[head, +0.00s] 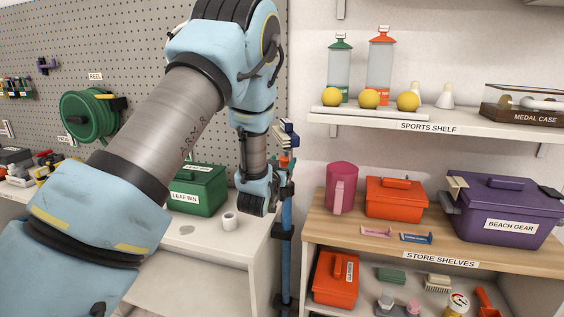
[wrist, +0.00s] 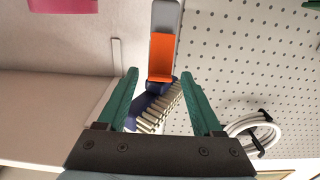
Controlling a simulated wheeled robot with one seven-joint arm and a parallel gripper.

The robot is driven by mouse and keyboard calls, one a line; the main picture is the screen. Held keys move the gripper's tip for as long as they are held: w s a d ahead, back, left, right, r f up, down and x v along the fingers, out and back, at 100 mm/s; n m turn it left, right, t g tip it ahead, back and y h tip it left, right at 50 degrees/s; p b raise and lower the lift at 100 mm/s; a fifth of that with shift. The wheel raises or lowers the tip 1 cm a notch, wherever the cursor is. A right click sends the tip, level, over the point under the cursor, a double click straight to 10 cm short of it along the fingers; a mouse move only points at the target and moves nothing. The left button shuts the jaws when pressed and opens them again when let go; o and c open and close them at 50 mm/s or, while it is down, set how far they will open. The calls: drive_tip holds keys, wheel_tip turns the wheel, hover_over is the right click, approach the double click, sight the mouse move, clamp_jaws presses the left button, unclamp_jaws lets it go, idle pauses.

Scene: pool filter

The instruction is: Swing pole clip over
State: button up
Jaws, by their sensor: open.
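A blue pole (head: 287,245) stands upright between the white bench and the wooden shelves. A dark blue brush head with cream bristles (head: 288,133) tops it; the brush also shows in the wrist view (wrist: 158,108). A small orange piece (head: 284,161) sits just below the brush. In the wrist view an orange piece (wrist: 160,58) on a grey strip lies ahead; it looks like the pole clip, but I cannot be sure. My gripper (wrist: 160,74) is open, its green fingers either side of the orange piece's lower end. I cannot tell whether they touch. My arm partly hides the pole.
A pegboard (head: 140,55) with a green hose reel (head: 90,115) is behind my arm. A green leaf bin (head: 197,190) and white roll (head: 230,221) stand on the bench. Wooden shelves (head: 440,262) are close right of the pole. A white hose coil (wrist: 254,130) shows in the wrist view.

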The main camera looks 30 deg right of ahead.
clamp_jaws()
idle(0.4)
drive_tip(key=shift+w+d+r+g+y+p, duration=0.25)
drive_tip(key=shift+r+g+y+p, duration=0.25)
drive_tip(key=shift+p, duration=0.4)
drive_tip(key=shift+w+d+g+y+p, duration=0.2)
drive_tip(key=shift+w+g+y+p, duration=0.05)
drive_tip(key=shift+g+y+p, duration=0.3)
unclamp_jaws()
